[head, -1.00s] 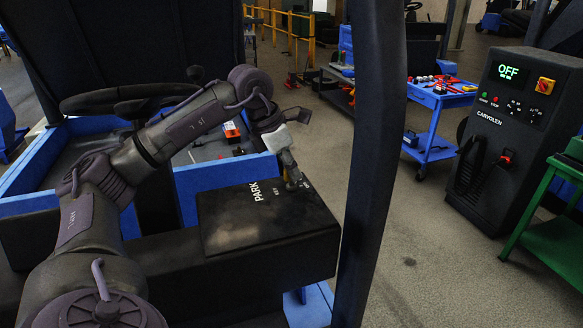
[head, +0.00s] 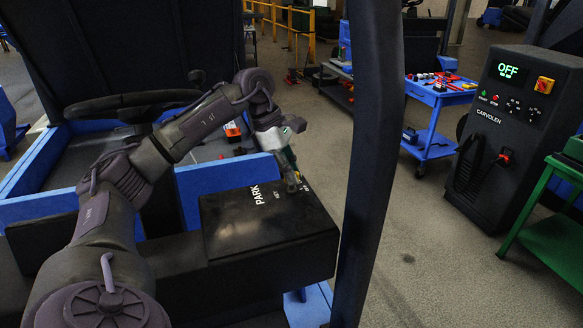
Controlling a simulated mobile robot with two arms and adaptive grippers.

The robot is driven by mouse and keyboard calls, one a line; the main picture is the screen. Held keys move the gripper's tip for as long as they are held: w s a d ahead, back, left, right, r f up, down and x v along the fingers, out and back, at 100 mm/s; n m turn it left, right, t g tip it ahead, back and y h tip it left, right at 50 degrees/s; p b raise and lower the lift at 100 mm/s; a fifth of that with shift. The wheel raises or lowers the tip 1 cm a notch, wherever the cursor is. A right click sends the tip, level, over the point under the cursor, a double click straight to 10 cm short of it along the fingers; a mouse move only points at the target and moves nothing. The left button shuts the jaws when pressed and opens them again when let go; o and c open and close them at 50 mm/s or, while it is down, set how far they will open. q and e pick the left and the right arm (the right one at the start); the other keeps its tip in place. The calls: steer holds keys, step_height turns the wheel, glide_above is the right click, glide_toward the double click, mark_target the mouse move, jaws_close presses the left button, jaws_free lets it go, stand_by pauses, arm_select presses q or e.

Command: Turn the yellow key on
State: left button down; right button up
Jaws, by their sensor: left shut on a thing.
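My left gripper (head: 294,187) reaches down to the top of a black console (head: 268,218), near its far right corner. It is shut at the key's place, beside white lettering that includes PARK. The yellow key itself is hidden by the fingers, so its angle cannot be told. Other small white lettering by the fingertips is partly covered. My right gripper is not in view.
A dark post (head: 366,160) rises just right of the console. A steering wheel (head: 130,102) is behind my left arm. Farther off stand a blue tool cart (head: 437,97) and a black charger cabinet (head: 487,145) reading OFF. Open floor lies between.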

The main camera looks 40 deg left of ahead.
arm_select(q)
steer(key=shift+m+g+p, duration=0.3)
steer(key=shift+m, duration=0.6)
steer(key=c, duration=1.1)
jaws_free()
steer(key=shift+c, duration=0.2)
steer(key=v, duration=1.2)
steer(key=shift+a, duration=0.15)
steer(key=shift+f, duration=0.15)
